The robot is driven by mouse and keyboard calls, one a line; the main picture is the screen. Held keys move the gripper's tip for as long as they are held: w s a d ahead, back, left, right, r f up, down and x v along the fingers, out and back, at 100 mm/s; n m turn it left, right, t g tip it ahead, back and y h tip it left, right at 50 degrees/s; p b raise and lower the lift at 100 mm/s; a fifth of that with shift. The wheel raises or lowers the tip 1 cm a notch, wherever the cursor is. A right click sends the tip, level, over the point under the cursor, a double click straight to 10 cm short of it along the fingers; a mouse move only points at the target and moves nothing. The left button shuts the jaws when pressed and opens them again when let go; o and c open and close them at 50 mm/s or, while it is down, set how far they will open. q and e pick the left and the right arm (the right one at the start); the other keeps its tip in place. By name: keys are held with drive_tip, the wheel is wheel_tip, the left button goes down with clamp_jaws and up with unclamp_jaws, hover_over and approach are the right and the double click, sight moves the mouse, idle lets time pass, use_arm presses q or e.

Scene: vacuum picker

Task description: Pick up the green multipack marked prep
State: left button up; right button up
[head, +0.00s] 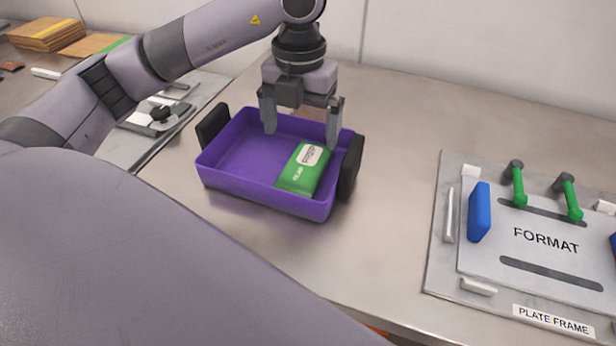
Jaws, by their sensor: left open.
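A green pack (304,170) with a white label lies in the right part of a purple tray (260,199). The writing on the pack is too small to read surely. My left gripper (301,138) is above the tray, pointing down, with its fingers apart and nothing between them. Its right finger hangs near the far end of the pack, and its left finger is to the left of the pack. I cannot tell whether a finger touches the pack. My right gripper does not show.
Black blocks stand at the tray's left end (213,126) and right end (350,168). A plate frame (448,268) with a format plate (480,262), green handles and a blue block (480,212) lies at the right. Brown cardboard (47,35) lies back left. The table between tray and frame is clear.

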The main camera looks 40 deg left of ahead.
sight(305, 162)
use_arm(q)
drive_tip(key=f, duration=0.5)
drive_tip(key=d+f, duration=0.1)
drive_tip(key=f, duration=0.1)
drive_tip(key=shift+f, duration=0.2)
drive_tip(key=c, duration=1.2)
